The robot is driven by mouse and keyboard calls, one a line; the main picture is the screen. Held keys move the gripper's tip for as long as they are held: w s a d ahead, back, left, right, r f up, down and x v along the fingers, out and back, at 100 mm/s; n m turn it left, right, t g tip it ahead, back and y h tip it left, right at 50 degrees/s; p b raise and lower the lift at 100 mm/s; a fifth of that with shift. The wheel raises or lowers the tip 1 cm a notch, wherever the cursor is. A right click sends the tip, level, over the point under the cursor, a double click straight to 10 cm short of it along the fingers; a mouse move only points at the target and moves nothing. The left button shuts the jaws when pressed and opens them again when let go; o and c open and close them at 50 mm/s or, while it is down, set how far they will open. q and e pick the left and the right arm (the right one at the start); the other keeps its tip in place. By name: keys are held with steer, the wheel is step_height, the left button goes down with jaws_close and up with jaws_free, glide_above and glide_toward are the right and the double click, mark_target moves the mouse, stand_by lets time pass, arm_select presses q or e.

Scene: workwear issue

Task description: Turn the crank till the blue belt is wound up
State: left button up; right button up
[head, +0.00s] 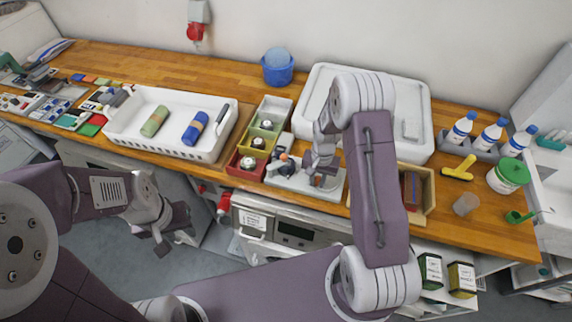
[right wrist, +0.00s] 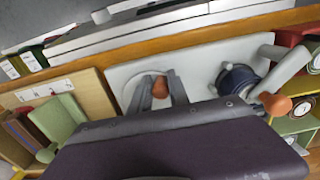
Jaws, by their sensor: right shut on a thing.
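The winder stands on a pale base plate (head: 287,181) at the front edge of the bench. In the right wrist view its spool (right wrist: 238,80) carries dark blue material, which I take to be the blue belt; any loose end is not visible. An orange knob (right wrist: 275,103) stands beside the spool. My right gripper (head: 322,180) is low over the plate's right part; in the right wrist view its fingers (right wrist: 160,90) are shut on another orange knob (right wrist: 160,86), apparently the crank's handle. My left gripper (head: 172,230) hangs open and empty in front of the bench.
A wooden box (head: 427,190) stands close on the right, and a large white tray (head: 425,122) behind.

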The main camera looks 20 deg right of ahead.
mark_target(338, 177)
steer(key=shift+s+d+r, duration=0.15)
steer(key=shift+s+d, duration=0.55)
steer(key=shift+d, duration=0.15)
steer(key=shift+s+d, duration=0.25)
steer(key=shift+d, duration=1.35)
steer(key=shift+w+d, duration=0.2)
steer(key=shift+d, duration=0.6)
steer(key=shift+w+d, duration=0.6)
steer(key=shift+w, duration=0.05)
steer(key=shift+w+d, duration=0.35)
steer(key=shift+w, duration=0.4)
steer(key=shift+w+d, duration=0.1)
steer(key=shift+w, duration=0.85)
steer(key=shift+w+a+b, duration=0.25)
steer(key=shift+w+b, duration=0.05)
steer(key=shift+w, duration=0.5)
steer(key=shift+w+a+f, duration=0.2)
steer(key=shift+w+a, duration=0.35)
steer(key=shift+a, duration=0.25)
steer(key=shift+w+a+r, duration=0.1)
steer(key=shift+w+a, duration=0.1)
steer(key=shift+a, duration=0.6)
steer(key=shift+w+a+r, duration=0.1)
steer(key=shift+w+a, duration=0.05)
steer(key=shift+a, duration=0.65)
steer(key=o, duration=0.8)
